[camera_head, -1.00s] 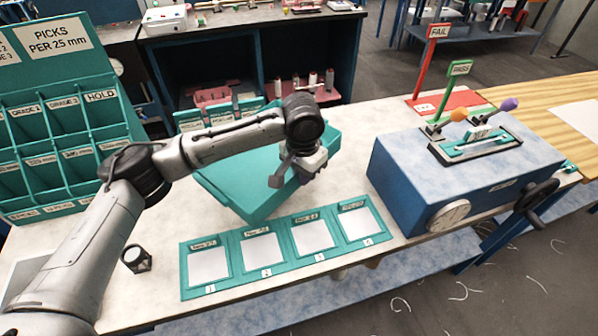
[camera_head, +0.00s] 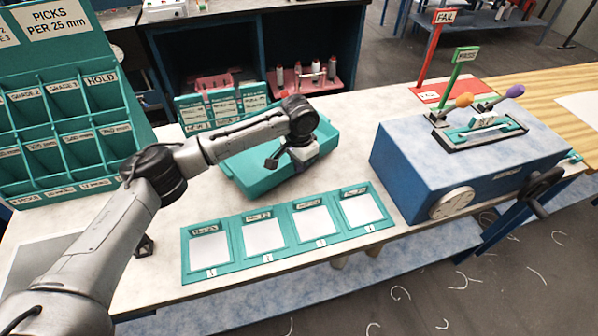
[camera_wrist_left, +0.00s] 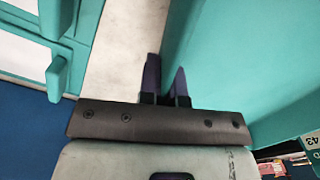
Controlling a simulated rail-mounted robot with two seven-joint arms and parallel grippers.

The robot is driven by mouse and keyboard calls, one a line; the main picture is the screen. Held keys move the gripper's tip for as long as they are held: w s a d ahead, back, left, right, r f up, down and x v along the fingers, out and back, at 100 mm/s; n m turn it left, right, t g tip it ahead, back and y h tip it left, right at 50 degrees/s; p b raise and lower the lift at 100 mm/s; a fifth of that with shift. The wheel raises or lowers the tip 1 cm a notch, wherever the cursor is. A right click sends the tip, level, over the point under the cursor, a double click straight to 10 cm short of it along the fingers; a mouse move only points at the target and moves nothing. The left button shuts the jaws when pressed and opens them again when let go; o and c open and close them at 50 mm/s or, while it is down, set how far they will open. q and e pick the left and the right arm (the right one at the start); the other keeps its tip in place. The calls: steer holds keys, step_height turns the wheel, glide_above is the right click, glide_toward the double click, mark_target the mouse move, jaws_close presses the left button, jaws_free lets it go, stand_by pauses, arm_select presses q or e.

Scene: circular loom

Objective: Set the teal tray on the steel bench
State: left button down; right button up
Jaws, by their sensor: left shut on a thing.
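The teal tray (camera_head: 243,172) is a long, shallow teal piece at the middle of the pale bench top (camera_head: 345,155) in the head view. It looks level and low, at or just above the bench surface; I cannot tell whether it touches. My left gripper (camera_head: 276,160) is shut on the tray's near side, and my arm hides part of it. In the left wrist view, the dark fingers of my left gripper (camera_wrist_left: 167,78) are close together at the edge of the tray (camera_wrist_left: 245,55), which fills the right side. My right gripper is not in view.
A teal strip with several white cards (camera_head: 290,234) lies in front of the tray. A blue machine (camera_head: 405,178) with a dial stands to the right. A teal pigeonhole rack (camera_head: 75,110) is at the left, and a small labelled teal rack (camera_head: 222,106) stands behind the tray.

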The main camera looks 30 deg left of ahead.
arm_select(q)
step_height(320, 180, down, 3)
steer(key=shift+f+b, duration=0.15)
steer(key=shift+b, duration=0.15)
steer(key=c, duration=1.7)
jaws_free()
steer(key=shift+f, duration=0.15)
steer(key=o, duration=0.4)
steer(key=shift+r, duration=0.35)
step_height(320, 180, up, 12)
steer(key=p, duration=0.3)
steer(key=shift+f, duration=0.15)
